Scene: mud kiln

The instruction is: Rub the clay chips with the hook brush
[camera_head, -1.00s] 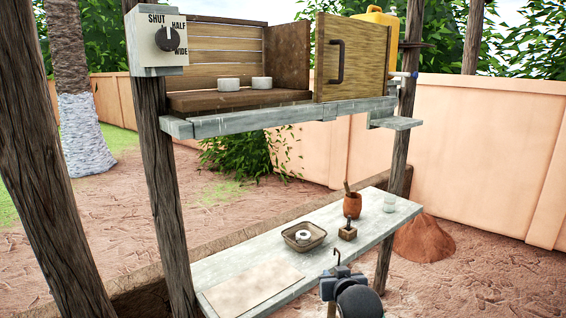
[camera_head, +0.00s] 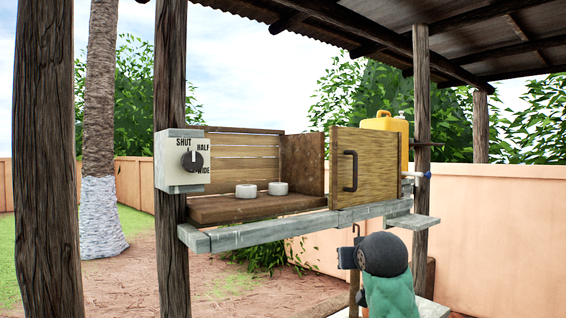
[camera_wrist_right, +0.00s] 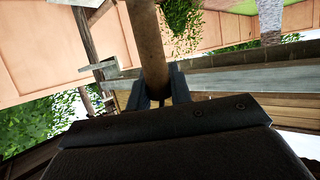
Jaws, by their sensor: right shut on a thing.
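My right gripper (camera_head: 349,256) is raised below the front edge of the kiln shelf, shut on the hook brush. The wrist view shows the brush's brown round handle (camera_wrist_right: 147,45) between the two fingers (camera_wrist_right: 153,90). Its brush end is not clear in either view. Two short white round pieces (camera_head: 246,191) (camera_head: 278,188) stand on the brown floor of the open kiln chamber; I cannot tell if these are the clay chips. My left gripper is not in view.
The wooden kiln door (camera_head: 371,170) stands open to the right. A dial box (camera_head: 182,162) is on the left post, and a yellow container (camera_head: 387,122) stands behind the door. My arm hides much of the lower bench (camera_head: 428,309). Posts (camera_head: 171,255) flank the kiln.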

